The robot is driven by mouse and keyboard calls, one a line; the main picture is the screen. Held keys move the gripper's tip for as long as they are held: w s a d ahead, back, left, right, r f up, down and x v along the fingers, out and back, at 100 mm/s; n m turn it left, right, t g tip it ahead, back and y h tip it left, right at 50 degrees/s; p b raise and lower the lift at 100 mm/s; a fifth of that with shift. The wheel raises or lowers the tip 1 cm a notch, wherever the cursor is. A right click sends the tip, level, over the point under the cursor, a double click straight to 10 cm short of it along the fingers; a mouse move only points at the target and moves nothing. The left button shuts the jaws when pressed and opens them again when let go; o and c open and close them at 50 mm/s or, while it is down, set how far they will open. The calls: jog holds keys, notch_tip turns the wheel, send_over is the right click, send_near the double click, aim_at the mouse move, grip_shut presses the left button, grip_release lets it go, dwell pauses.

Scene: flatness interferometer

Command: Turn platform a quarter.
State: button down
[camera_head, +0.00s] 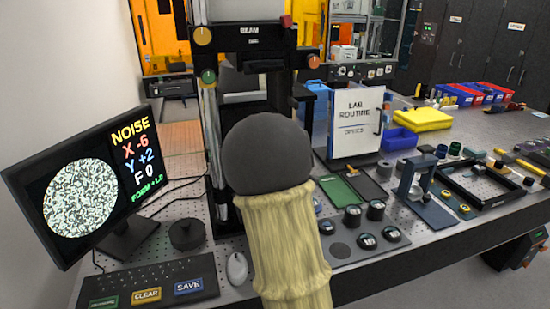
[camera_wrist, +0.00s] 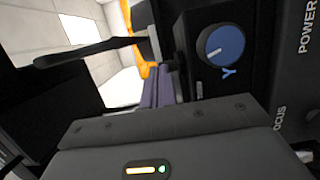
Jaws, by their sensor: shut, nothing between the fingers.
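The interferometer (camera_head: 248,42) is a dark tower marked BEAM, with orange, green and red knobs. My arm, with a dark round joint and a yellowish sleeve, covers its lower middle in the head view, and I cannot make out the platform. In the wrist view a blue Y knob (camera_wrist: 221,45) sits on a dark panel, close by, with POWER and FOCUS lettering at the right. My gripper's grey body (camera_wrist: 150,150), with a small lit bar, fills the bottom of the wrist view. It is shut and empty; its fingertips are not clear.
A monitor (camera_head: 82,185) at left reads NOISE, X -6, Y +2, F 0, beside a speckled disc. A keypad (camera_head: 150,283) and a mouse (camera_head: 237,268) lie in front. A LAB ROUTINE board (camera_head: 357,122), trays and small parts crowd the right of the bench.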

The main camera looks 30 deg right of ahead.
jog(key=shift+d+r, duration=0.15)
jog(key=shift+d, duration=0.25)
dwell(0.4)
